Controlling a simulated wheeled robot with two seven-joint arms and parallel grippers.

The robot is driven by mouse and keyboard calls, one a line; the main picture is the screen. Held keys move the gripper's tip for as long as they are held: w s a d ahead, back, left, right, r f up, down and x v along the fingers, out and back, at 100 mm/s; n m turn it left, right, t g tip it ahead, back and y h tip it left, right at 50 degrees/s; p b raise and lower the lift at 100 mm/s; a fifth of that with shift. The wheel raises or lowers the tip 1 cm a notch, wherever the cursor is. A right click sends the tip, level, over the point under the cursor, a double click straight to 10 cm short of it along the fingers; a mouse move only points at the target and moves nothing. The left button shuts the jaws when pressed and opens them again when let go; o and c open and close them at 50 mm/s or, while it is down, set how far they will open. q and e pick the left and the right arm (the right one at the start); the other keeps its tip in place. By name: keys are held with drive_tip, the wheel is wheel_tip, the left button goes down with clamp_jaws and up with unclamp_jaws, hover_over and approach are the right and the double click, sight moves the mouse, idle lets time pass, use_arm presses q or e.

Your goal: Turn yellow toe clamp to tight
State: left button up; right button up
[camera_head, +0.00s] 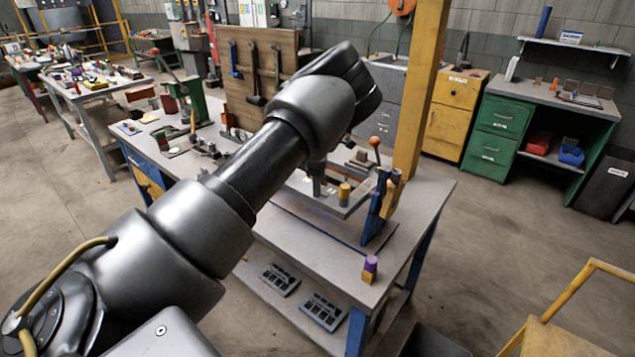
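My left arm reaches in from the lower left and bends down over the grey workbench (420,205). Its gripper (316,182) is mostly hidden behind the forearm and wrist, and I cannot tell whether it is open or shut. Just right of it, a small yellow upright piece (345,191) stands on a light grey fixture (340,211); it may be the yellow toe clamp, but its setting is too small to read. The gripper looks close to it, though I cannot tell if they touch. My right gripper is not in view.
A blue upright tool with an orange-red ball handle (374,142) stands right of the fixture, beside a yellow post (421,90). A purple-and-yellow block (370,268) sits near the bench's front edge. A wooden tool board (257,75) stands behind.

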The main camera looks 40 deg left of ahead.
use_arm(q)
clamp_jaws()
drive_tip(key=n+p, duration=0.1)
drive_tip(key=n, duration=0.4)
drive_tip(key=shift+r+n, duration=0.1)
drive_tip(key=shift+n, duration=0.2)
drive_tip(key=n+p, duration=0.1)
drive_tip(key=n, duration=0.9)
drive_tip(key=shift+p, duration=0.3)
drive_tip(key=c, duration=0.7)
unclamp_jaws()
drive_tip(key=shift+n, duration=1.2)
drive_tip(key=shift+c, duration=0.2)
drive_tip(key=o, duration=1)
drive_tip(key=shift+c, duration=0.2)
